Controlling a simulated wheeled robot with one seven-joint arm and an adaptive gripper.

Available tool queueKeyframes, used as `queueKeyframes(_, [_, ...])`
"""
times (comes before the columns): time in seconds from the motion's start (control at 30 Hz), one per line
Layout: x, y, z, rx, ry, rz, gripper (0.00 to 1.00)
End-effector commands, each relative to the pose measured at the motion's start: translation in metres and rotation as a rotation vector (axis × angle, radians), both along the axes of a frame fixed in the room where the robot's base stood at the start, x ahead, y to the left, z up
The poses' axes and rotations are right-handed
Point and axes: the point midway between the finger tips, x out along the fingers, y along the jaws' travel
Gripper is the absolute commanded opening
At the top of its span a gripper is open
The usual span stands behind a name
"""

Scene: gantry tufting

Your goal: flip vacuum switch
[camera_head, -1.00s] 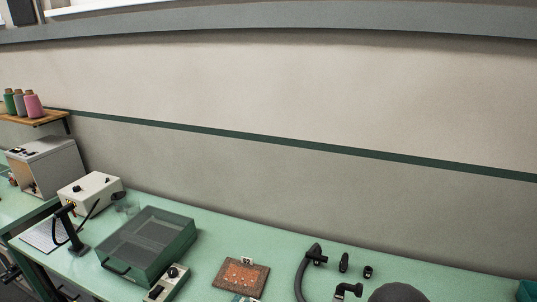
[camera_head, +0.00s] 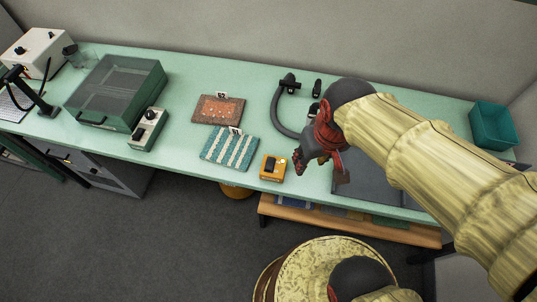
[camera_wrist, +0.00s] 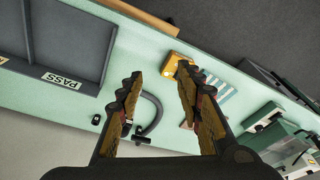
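A small orange box (camera_head: 272,168) with a black switch-like part on top sits near the front edge of the green table; it also shows in the wrist view (camera_wrist: 171,64). A grey control box (camera_head: 148,128) with a knob and a dark switch stands beside the lidded box farther left. No label tells which one is the vacuum switch. My gripper (camera_head: 300,160) hangs over the table just right of the orange box, apparently above it. In the wrist view my gripper (camera_wrist: 157,78) has its fingers spread and nothing between them. The orange box lies beyond the fingertips.
A grey-green lidded box (camera_head: 118,90) stands at left. Two tufted samples (camera_head: 218,109) (camera_head: 229,148) lie left of the orange box. A teal bin (camera_head: 492,125) stands far right.

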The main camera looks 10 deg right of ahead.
Motion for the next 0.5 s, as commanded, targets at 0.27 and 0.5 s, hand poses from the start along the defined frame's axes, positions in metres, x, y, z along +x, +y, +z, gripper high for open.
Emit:
queueKeyframes(0.27, [0.043, 0.048, -0.069, -0.031, 0.228, -0.045, 0.36])
queueKeyframes(0.5, [0.079, 0.078, -0.134, -0.041, 0.288, -0.238, 0.36])
